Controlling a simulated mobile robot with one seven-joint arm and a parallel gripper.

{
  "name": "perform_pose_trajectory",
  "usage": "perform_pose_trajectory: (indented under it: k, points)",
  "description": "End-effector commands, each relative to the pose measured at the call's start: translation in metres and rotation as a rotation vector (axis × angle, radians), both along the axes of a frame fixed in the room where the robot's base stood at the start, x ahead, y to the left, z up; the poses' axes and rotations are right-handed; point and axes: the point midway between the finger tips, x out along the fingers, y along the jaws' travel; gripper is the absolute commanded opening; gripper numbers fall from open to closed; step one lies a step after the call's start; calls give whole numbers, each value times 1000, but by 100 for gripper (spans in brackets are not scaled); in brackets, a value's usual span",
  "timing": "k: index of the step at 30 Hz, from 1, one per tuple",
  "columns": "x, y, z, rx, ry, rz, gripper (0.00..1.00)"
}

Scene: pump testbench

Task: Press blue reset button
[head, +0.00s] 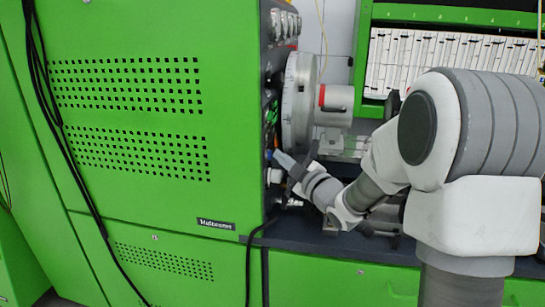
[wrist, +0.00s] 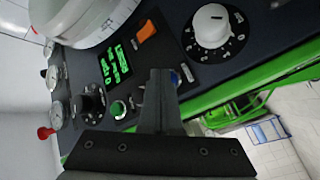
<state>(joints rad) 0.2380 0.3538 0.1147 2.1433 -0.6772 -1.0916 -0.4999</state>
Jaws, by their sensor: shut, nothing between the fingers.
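The blue reset button (wrist: 175,78) shows only in part in the wrist view, right beside the fingertips, on the dark control panel (wrist: 205,85). My fingers hide the rest of it. My gripper (wrist: 160,72) is shut and empty, with its tips close in front of the panel. I cannot tell whether they touch the button. In the head view my gripper (head: 280,157) reaches the side panel of the green cabinet (head: 130,110), and the button cannot be made out there.
On the panel are a green display (wrist: 114,67), an orange switch (wrist: 146,31), a green button (wrist: 118,109), a white knob (wrist: 211,26) and a black knob (wrist: 91,100). Gauges (wrist: 55,78) line the left. A large metal disc (head: 298,100) stands close above my gripper.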

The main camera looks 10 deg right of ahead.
Motion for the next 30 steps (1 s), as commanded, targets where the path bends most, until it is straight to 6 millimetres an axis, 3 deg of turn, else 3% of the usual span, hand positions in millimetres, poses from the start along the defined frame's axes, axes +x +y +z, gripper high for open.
perform_pose_trajectory:
  k: [18,30]
  points:
    - [1,4,0,0,-1,3,0]
    - [-5,-13,0,0,-2,1,0]
